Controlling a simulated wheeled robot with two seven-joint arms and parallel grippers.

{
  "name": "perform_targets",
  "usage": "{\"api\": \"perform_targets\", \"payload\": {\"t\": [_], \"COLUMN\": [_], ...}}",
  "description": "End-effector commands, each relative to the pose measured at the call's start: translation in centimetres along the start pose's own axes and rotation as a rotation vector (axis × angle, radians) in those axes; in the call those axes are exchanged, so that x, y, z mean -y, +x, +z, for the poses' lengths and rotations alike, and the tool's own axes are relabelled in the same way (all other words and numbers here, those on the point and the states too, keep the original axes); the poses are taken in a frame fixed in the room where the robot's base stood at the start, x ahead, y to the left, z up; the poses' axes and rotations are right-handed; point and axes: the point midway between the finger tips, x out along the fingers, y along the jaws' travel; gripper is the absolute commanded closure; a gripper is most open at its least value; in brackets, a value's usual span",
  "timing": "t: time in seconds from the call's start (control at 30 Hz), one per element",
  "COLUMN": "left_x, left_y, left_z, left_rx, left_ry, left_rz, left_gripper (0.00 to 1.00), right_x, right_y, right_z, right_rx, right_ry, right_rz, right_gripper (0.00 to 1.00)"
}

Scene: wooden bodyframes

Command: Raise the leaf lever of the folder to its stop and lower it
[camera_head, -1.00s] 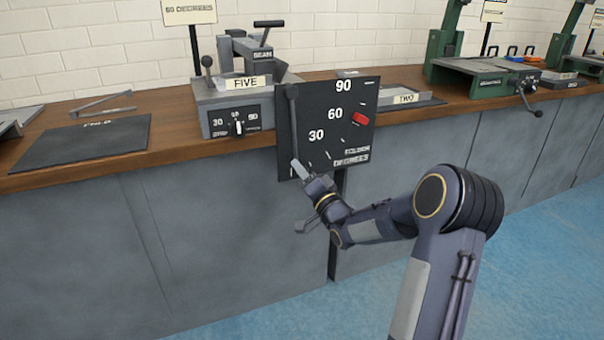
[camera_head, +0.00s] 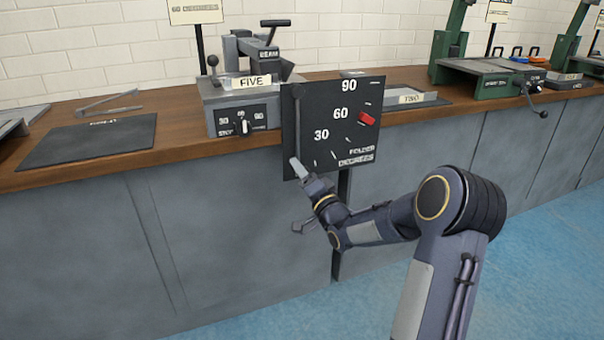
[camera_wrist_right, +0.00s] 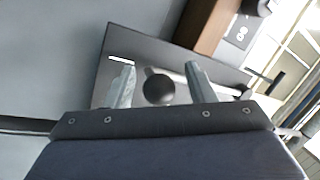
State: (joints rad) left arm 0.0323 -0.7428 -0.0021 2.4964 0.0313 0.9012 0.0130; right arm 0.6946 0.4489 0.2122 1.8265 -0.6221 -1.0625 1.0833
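The folder's dark dial plate (camera_head: 350,140), marked 30, 60 and 90 degrees, stands at the bench's front edge with a red marker (camera_head: 367,119) by the 60. The leaf lever (camera_head: 297,120) hangs down along the plate's left side. In the right wrist view its round dark knob (camera_wrist_right: 158,89) lies between the two fingers of my right gripper (camera_wrist_right: 160,86). A small gap shows on each side of the knob, so the gripper is open around it. In the head view the right gripper (camera_head: 299,168) is at the plate's lower left. My left gripper is not in view.
The folder's body (camera_head: 240,105), with a FIVE label and an angle knob (camera_head: 243,127), sits on the wooden bench (camera_head: 190,150). A dark flat plate (camera_head: 90,140) lies to the left. Green machines (camera_head: 490,75) stand to the right. The floor (camera_head: 540,240) in front is clear.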

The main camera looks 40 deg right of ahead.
Motion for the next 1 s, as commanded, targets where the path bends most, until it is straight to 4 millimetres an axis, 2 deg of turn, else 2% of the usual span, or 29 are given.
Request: {"api": "perform_targets", "payload": {"t": [0.13, 0.23, 0.5, 0.63, 0.77, 1.0], "left_x": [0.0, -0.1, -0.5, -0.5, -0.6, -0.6], "left_y": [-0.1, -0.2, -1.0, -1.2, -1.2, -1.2], "left_z": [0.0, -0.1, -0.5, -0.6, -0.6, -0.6], "left_rx": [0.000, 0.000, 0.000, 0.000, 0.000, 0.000], "left_ry": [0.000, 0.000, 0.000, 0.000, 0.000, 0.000], "left_rz": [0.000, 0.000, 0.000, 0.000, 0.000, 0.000], "left_gripper": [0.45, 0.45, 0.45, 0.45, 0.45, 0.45], "right_x": [0.0, 0.0, 0.1, 0.0, 0.0, 0.0], "right_y": [-0.1, -0.9, -5.5, -7.0, -7.8, -7.8], "right_z": [-0.1, -0.1, -0.1, -0.1, 0.0, 0.0], "right_rx": [-0.002, -0.001, -0.001, 0.000, 0.000, 0.000], "right_ry": [-0.001, -0.002, 0.000, -0.001, 0.000, 0.000], "right_rz": [0.000, 0.002, 0.004, 0.002, 0.001, -0.001], "right_gripper": [0.50, 0.50, 0.50, 0.50, 0.50, 0.50]}}
